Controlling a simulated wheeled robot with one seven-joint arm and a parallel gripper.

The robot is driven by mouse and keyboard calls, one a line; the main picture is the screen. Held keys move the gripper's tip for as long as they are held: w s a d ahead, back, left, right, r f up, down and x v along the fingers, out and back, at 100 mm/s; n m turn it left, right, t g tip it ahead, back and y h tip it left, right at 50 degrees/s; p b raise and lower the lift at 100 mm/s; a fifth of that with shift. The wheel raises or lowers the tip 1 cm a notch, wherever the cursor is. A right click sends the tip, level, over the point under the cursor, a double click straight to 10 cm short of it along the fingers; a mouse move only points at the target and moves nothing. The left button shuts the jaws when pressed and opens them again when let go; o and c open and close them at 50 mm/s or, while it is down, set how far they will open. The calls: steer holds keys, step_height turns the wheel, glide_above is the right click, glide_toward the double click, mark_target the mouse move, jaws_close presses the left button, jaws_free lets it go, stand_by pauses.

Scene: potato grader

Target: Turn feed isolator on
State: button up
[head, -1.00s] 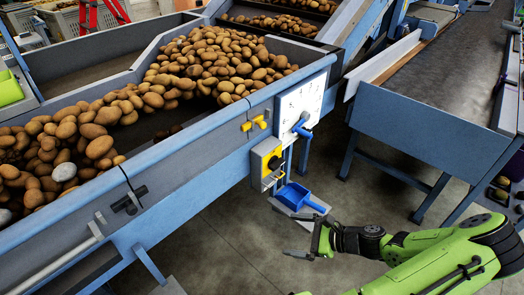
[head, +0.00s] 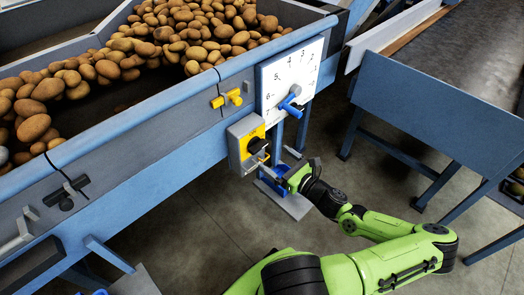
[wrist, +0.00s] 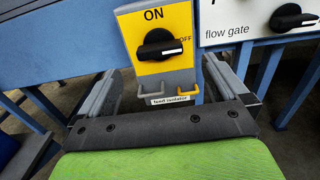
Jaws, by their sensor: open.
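The feed isolator is a grey box with a yellow face (head: 248,140) on the side of the blue grader frame. In the wrist view its yellow plate (wrist: 158,25) reads ON at the top and OFF at the right. Its black rotary knob (wrist: 155,45) lies about level, with its white mark to the right on the OFF side. A "feed isolator" label (wrist: 170,100) is below. My gripper (head: 268,166) is open and empty, just in front of and below the knob. In the wrist view its fingers (wrist: 161,72) stand wide apart, left and right of the box, apart from the knob.
A white flow gate dial panel (head: 290,80) with its own handle (wrist: 293,18) is close on the right. A yellow handle (head: 228,99) is up left. Potatoes (head: 190,35) fill the hopper. Floor in front is clear.

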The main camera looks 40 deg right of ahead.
mark_target(261, 148)
steer(key=w+b, duration=0.1)
steer(key=w, duration=0.6)
steer(key=shift+a, duration=0.15)
steer(key=shift+c, duration=0.5)
steer(key=c, duration=1)
